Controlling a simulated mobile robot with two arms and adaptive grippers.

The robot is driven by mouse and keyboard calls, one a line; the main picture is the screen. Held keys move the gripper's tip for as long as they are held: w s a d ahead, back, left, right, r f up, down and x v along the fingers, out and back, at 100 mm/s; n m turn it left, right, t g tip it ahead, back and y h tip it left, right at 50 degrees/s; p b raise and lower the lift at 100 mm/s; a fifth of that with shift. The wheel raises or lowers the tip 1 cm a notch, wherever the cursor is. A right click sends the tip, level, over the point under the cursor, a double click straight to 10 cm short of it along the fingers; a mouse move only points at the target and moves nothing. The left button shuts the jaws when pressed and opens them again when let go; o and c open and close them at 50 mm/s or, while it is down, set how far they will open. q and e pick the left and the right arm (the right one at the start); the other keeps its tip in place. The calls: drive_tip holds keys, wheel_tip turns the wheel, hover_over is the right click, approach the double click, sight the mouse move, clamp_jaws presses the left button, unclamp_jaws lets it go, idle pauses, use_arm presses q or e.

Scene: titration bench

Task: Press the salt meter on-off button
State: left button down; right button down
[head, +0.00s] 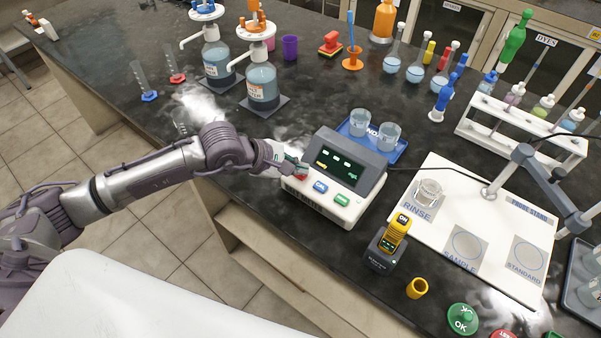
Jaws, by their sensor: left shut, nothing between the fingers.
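A white and grey bench meter (318,200) with a tilted dark screen stands at the middle of the bench. Its front panel has a blue button (320,187), a green button (342,199) and a red one (302,176) at the left. My left gripper (296,172) is shut and empty, with its tips at the red button; I cannot tell whether they touch it. A yellow handheld meter (396,232) with a label that seems to read ON stands in a dark holder (382,256), to the right of the gripper. I cannot read which meter is the salt meter. My right gripper is out of view.
A blue tray (395,155) with two beakers sits behind the bench meter. A white probe-stand board (480,215) with a small beaker lies at right. A yellow cap (417,288) and a green OK button (462,319) are near the front edge. Dispenser bottles (262,85) stand at back left.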

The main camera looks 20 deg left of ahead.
use_arm(q)
drive_tip(key=shift+f+b, duration=0.3)
drive_tip(key=shift+b, duration=0.05)
idle(0.6)
drive_tip(key=shift+r+p, duration=0.35)
drive_tip(key=shift+r, duration=0.55)
drive_tip(key=shift+r+p, duration=1.15)
drive_tip(key=shift+r, duration=1.4)
